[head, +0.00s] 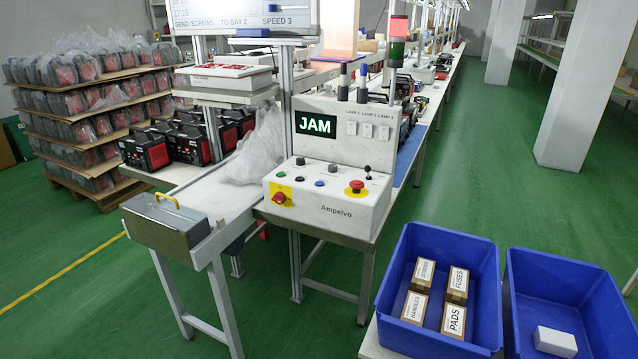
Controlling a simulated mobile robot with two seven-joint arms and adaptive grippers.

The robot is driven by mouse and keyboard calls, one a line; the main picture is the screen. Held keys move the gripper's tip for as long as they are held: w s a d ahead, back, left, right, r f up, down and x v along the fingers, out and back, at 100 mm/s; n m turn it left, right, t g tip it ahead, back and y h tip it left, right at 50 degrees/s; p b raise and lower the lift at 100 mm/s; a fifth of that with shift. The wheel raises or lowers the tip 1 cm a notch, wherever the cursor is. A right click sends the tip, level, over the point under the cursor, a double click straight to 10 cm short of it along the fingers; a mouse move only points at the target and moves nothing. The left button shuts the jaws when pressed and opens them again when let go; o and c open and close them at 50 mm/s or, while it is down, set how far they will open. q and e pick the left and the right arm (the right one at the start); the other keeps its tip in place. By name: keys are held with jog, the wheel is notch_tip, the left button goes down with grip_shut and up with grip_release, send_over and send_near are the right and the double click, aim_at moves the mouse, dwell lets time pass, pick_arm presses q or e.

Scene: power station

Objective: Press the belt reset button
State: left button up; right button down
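A white control box (325,206) marked "Ampelvo" stands at the near end of the belt line. A red mushroom button (356,186) sits at the right, and a red switch on a yellow plate (281,197) is on the front left. I cannot tell which is the belt reset button. A display (316,124) above reads "JAM" in bright letters. Neither of my grippers is in view.
Crumpled clear plastic (259,148) lies on the belt (205,191) beside the box. A signal tower (397,30) glows red at top. Two blue bins (440,246) stand at front right, one with several labelled cartons. Green floor is open at right.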

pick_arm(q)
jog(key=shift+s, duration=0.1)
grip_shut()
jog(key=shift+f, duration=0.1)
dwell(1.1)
